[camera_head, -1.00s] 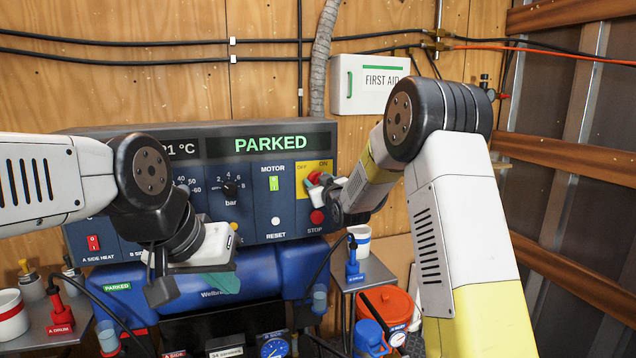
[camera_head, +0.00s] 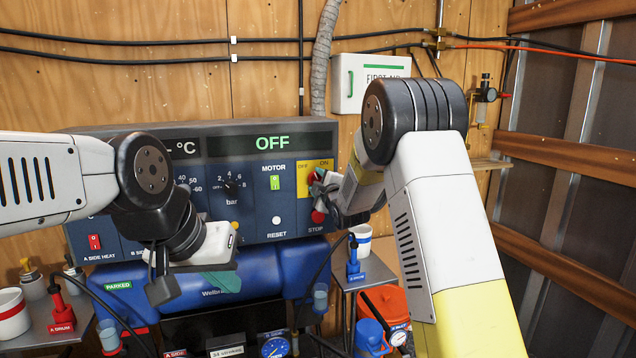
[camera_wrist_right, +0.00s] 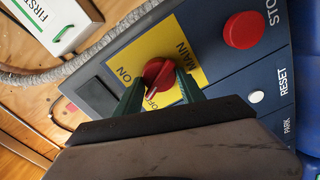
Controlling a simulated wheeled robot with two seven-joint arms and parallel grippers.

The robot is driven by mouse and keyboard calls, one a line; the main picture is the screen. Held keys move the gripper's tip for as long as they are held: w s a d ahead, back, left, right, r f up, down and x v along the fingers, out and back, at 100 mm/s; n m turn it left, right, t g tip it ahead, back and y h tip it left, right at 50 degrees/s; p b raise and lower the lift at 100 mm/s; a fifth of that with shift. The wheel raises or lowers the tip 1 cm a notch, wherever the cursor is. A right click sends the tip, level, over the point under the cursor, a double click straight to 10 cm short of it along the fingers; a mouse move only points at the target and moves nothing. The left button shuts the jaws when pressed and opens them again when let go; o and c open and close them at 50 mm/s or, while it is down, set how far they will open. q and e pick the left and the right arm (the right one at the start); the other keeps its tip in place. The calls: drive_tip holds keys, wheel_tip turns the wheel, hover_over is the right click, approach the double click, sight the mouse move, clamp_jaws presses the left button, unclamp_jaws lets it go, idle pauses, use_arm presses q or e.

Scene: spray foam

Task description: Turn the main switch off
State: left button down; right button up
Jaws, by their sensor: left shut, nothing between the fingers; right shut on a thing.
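The main switch is a red knob (camera_wrist_right: 158,72) on a yellow plate (camera_wrist_right: 183,50) marked MAIN, ON and OFF. The plate also shows at the right of the panel in the head view (camera_head: 304,188). My right gripper (camera_wrist_right: 160,84) has its green fingers on either side of the knob and is shut on it. The knob's white mark points towards OFF. The panel display (camera_head: 272,142) reads OFF. My left gripper (camera_head: 221,281) is shut and empty, in front of the blue part below the panel, away from the switch.
The red STOP button (camera_wrist_right: 244,30) and white RESET button (camera_wrist_right: 256,97) are close to the switch. A first aid box (camera_head: 370,88) hangs above right. An orange bucket (camera_head: 388,300) stands below right.

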drive_tip(key=shift+f+n, duration=0.2)
drive_tip(key=shift+n, duration=1.7)
drive_tip(key=o, duration=1.3)
drive_tip(key=shift+s, duration=0.1)
drive_tip(key=v, duration=0.7)
drive_tip(key=shift+s+r, duration=0.1)
drive_tip(key=shift+s, duration=0.2)
drive_tip(key=shift+d, duration=0.1)
